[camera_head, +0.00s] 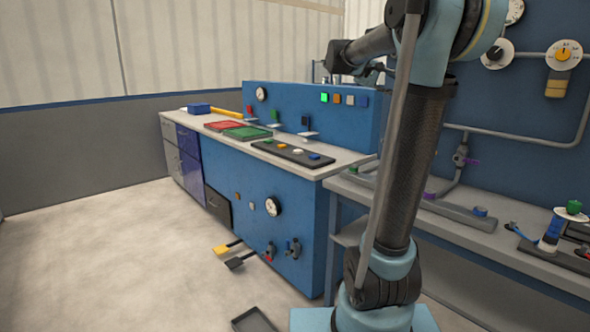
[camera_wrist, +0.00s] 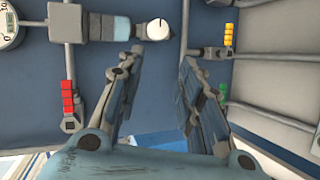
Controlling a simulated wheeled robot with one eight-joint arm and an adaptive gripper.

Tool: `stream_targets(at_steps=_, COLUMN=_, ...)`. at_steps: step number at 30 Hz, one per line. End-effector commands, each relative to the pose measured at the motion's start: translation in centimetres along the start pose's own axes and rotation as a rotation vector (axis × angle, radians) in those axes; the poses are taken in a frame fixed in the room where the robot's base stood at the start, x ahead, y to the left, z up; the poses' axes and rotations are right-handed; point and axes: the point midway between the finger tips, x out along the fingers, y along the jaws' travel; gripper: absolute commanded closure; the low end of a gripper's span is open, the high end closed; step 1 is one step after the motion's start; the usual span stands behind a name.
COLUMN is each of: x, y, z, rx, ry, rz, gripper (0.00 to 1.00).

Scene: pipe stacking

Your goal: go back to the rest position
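My gripper (camera_wrist: 160,58) shows in the wrist view with its two fingers spread apart. The gap between them holds nothing, and a blue wall panel with grey pipes lies behind it. A white round knob (camera_wrist: 158,29) appears beyond the fingertips, apart from them. In the head view my arm (camera_head: 408,170) rises from its base and bends at the top toward the left. The gripper itself cannot be made out clearly there.
A blue console (camera_head: 270,215) stands left of my arm, with buttons and trays on top. A grey bench (camera_head: 465,228) with small fittings (camera_head: 550,235) stands at right, below a piped wall panel (camera_head: 535,120). Pedals (camera_head: 228,247) lie on the floor. The floor at left is clear.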

Motion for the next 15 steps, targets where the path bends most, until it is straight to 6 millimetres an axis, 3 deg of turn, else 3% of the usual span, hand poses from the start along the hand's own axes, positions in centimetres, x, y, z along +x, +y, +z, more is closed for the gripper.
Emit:
stream_targets(at_steps=3, x=0.1, y=-4.6, z=4.4, rx=0.028, ry=-0.008, rz=-0.124, gripper=0.66)
stream_targets(at_steps=15, x=-2.2, y=-21.1, z=16.9, rx=0.130, ry=-0.026, rz=-0.540, gripper=0.66)
